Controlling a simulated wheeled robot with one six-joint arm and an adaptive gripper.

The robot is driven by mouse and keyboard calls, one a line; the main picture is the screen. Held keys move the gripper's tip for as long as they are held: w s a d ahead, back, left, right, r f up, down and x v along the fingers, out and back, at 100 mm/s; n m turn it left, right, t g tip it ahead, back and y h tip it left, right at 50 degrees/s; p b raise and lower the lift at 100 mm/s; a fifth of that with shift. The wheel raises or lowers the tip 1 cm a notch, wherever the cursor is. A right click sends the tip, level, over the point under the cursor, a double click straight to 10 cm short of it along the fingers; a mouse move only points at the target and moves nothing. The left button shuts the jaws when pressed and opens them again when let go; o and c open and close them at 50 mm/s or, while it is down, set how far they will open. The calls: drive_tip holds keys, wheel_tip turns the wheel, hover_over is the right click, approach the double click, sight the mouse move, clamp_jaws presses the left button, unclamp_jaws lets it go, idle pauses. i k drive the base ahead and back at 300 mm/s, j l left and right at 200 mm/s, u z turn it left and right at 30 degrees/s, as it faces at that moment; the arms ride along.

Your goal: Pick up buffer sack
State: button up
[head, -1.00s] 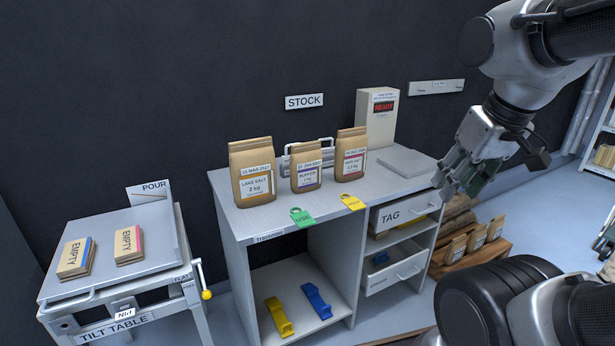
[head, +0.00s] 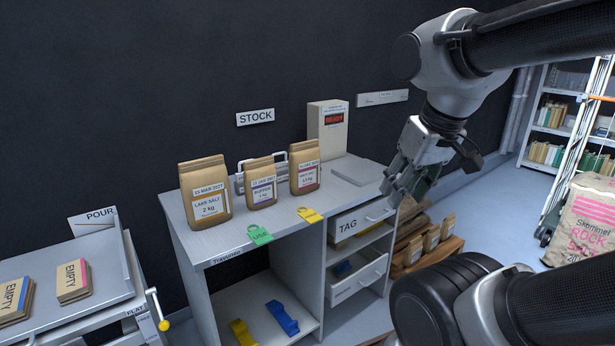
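The buffer sack (head: 262,183) is a brown paper bag with a white label and a purple stripe. It stands upright on the grey stock counter (head: 215,240), between the lake salt sack (head: 205,192) on its left and a third sack with a pink-striped label (head: 305,170) on its right. My gripper (head: 396,196) hangs at the counter's right end, to the right of all three sacks and apart from them. Its fingers point down and look spread, with nothing seen between them.
A green tag (head: 260,236) and a yellow tag (head: 311,215) lie at the counter's front edge. A box with a red display (head: 328,128) stands at the back. The tilt table (head: 70,255) with empty sacks is at left. A large rock salt sack (head: 590,222) is at right.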

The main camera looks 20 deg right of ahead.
sight(260, 178)
drive_tip(key=i+l, duration=0.15)
drive_tip(key=i, duration=0.5)
drive_tip(key=i+l+u, duration=0.1)
drive_tip(key=i, duration=0.6)
